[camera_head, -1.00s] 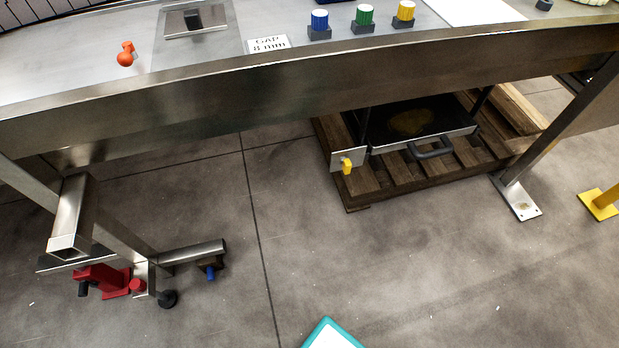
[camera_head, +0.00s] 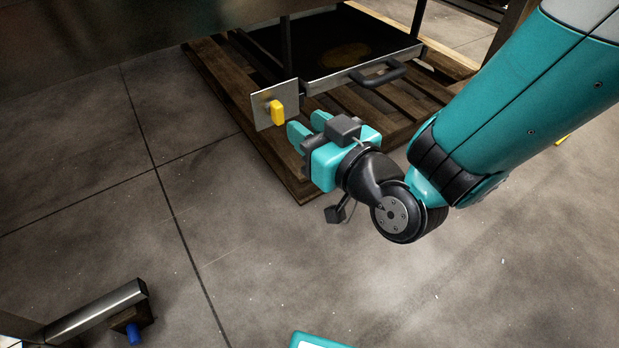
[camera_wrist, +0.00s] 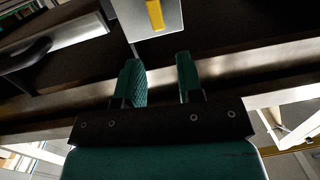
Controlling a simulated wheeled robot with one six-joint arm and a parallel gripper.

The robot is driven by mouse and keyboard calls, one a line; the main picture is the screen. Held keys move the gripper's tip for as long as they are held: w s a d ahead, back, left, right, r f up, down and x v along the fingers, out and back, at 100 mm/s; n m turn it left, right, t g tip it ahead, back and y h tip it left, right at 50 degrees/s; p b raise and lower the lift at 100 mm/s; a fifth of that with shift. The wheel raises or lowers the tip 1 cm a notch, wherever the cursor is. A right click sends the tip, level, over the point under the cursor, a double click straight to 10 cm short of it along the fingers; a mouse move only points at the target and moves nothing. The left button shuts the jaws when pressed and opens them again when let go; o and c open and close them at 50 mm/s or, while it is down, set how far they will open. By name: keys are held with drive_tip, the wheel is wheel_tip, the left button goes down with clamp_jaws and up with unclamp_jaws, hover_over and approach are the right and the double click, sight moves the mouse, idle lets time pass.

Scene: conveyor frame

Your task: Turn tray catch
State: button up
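The tray catch is a yellow knob (camera_head: 277,112) on a small grey metal plate (camera_head: 262,108) at the left front corner of the tray (camera_head: 340,72). In the wrist view the yellow catch (camera_wrist: 155,14) stands on its plate (camera_wrist: 172,22) just beyond the fingertips, near the top edge. The tray is dark inside with a brownish patch and has a black front handle (camera_head: 380,72). My gripper (camera_head: 302,124) is open and empty, a little right of and below the catch. Its two teal fingers (camera_wrist: 158,68) are apart, and the catch shows between and beyond them.
A wooden pallet (camera_head: 212,88) lies on the floor under the tray. The steel frame of the conveyor (camera_head: 120,40) runs overhead. A metal leg bar with a blue knob (camera_head: 133,333) is at the lower left.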

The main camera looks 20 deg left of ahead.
sight(281, 115)
drive_tip(key=shift+t, duration=0.8)
drive_tip(key=w+a+f+p, duration=0.1)
drive_tip(key=p, duration=0.1)
drive_tip(key=w+a+f+p, duration=0.1)
drive_tip(key=a+p, duration=0.1)
drive_tip(key=shift+p, duration=0.4)
drive_tip(key=p+x, duration=0.2)
drive_tip(key=p, duration=0.1)
drive_tip(key=shift+p, duration=0.35)
drive_tip(key=p+x, duration=0.1)
drive_tip(key=p, duration=0.4)
drive_tip(key=shift+w+a+f+p, duration=0.1)
drive_tip(key=shift+w+a+p, duration=0.15)
drive_tip(key=shift+a+p, duration=0.1)
drive_tip(key=shift+w+a+f+p, duration=0.1)
drive_tip(key=shift+p, duration=0.35)
